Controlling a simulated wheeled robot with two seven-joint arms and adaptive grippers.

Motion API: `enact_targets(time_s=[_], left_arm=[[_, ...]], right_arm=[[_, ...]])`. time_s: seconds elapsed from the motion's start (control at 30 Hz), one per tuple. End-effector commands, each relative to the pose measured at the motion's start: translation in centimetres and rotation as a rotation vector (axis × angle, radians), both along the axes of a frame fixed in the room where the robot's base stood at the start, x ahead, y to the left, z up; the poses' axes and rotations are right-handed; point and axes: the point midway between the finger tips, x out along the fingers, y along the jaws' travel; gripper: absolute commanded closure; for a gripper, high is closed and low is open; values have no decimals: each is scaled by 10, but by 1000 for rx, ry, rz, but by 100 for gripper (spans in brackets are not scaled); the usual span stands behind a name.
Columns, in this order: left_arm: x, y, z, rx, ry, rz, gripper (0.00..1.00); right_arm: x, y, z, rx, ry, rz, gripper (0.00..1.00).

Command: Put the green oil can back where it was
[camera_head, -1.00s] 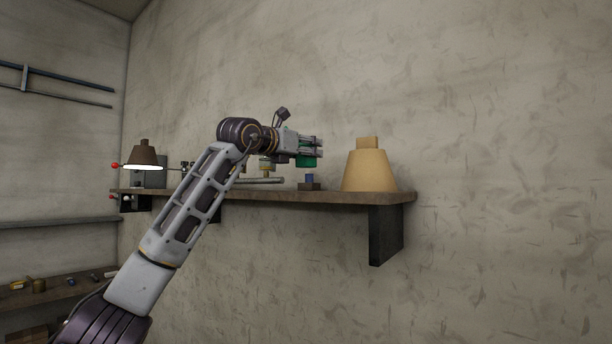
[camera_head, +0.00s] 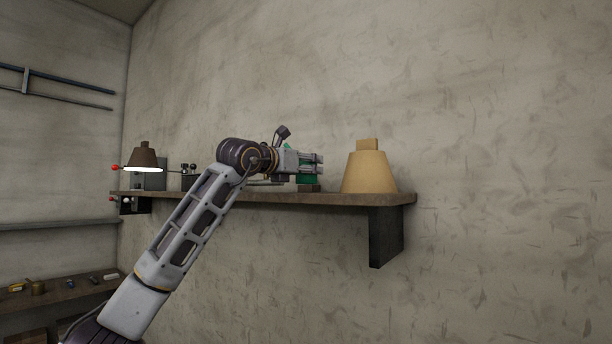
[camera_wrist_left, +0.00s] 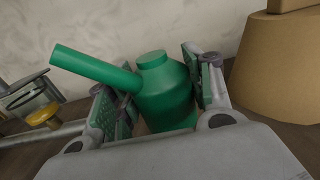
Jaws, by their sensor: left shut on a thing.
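The green oil can (camera_wrist_left: 162,92) stands upright between the fingers of my left gripper (camera_wrist_left: 160,100) in the left wrist view, its spout pointing to the upper left. In the head view my left gripper (camera_head: 314,168) is low over the wall shelf (camera_head: 270,197), shut on the can. Only small green parts of the can (camera_head: 307,180) show there. The can's base is mostly hidden, so I cannot tell whether it touches the shelf. My right gripper is not in view.
A tan cone-shaped object (camera_head: 369,172) stands on the shelf just right of the gripper. A dark lamp (camera_head: 144,156) is at the shelf's left end. A yellow knob (camera_wrist_left: 43,117) and a metal rod lie left of the can. A lower bench (camera_head: 60,292) is at lower left.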

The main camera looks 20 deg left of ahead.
Motion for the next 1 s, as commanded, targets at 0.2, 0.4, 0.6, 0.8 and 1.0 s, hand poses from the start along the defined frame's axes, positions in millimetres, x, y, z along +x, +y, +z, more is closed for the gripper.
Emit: enact_targets(time_s=[0.2, 0.4, 0.6, 0.8, 1.0], left_arm=[[0, 1, -18, 1, -1, 2, 78], [0, 1, -21, 0, -1, 1, 78], [0, 1, -21, 0, -1, 1, 78], [0, 1, -24, 0, -1, 1, 78], [0, 0, -24, 0, 1, 1, 27]], right_arm=[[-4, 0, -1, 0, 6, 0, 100], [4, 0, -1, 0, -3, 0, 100], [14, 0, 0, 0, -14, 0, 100], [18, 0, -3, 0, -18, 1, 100], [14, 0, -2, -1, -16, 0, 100]])
